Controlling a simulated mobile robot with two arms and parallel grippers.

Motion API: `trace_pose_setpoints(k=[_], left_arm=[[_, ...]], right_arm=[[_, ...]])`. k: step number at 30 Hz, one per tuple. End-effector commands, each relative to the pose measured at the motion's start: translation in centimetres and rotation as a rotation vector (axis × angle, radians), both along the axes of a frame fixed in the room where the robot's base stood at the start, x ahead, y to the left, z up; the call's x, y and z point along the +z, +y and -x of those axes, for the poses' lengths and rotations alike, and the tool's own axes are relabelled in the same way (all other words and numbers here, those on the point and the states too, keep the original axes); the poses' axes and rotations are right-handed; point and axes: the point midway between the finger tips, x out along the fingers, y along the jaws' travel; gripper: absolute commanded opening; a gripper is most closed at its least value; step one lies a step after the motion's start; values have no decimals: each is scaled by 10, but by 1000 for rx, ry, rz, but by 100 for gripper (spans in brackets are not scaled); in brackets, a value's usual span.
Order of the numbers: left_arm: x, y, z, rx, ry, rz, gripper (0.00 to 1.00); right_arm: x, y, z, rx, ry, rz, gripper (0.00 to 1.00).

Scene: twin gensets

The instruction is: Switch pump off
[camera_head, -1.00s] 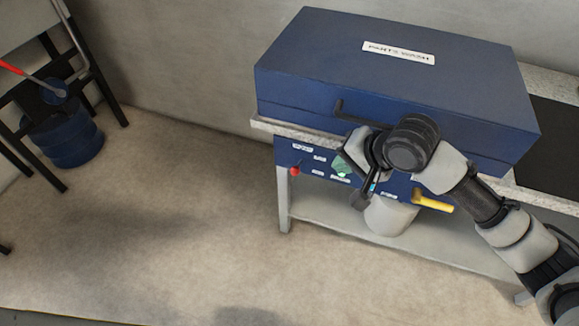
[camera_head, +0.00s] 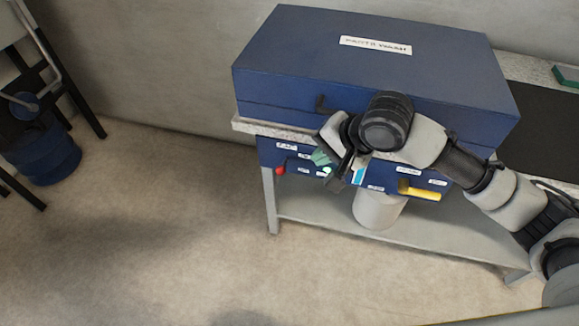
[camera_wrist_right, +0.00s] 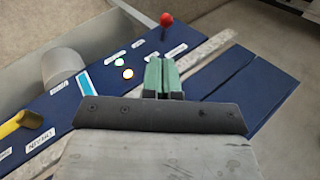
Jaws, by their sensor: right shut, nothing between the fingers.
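The parts washer (camera_head: 370,70) is a blue box with a closed lid and a white label. Its blue control panel (camera_head: 375,180) bears small labels I cannot read, a red ball-ended lever (camera_head: 281,168) at the left and a yellow handle (camera_head: 418,192) at the right. I cannot tell which control is the pump's. My right gripper (camera_head: 320,157), with green fingertips, is shut and empty in front of the panel's left part.
A pale bucket (camera_head: 378,212) stands on the lower shelf (camera_head: 320,215). A blue drum (camera_head: 45,155) and black-legged stand are at the far left. The floor in front is clear.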

Motion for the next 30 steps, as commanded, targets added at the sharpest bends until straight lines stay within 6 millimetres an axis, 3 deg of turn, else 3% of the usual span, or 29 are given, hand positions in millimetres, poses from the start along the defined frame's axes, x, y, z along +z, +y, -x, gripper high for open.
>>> trace_pose_setpoints(k=[6,13,19,30], left_arm=[[13,-5,-28,4,-21,3,43],[32,-9,-51,8,-37,5,43],[44,-10,-61,10,-44,6,43],[47,-11,-63,10,-43,5,43]], right_arm=[[-41,24,-16,1,1,-1,0],[-75,47,-32,1,0,0,0],[-88,59,-40,0,-1,1,0],[-90,61,-42,1,0,0,0]])
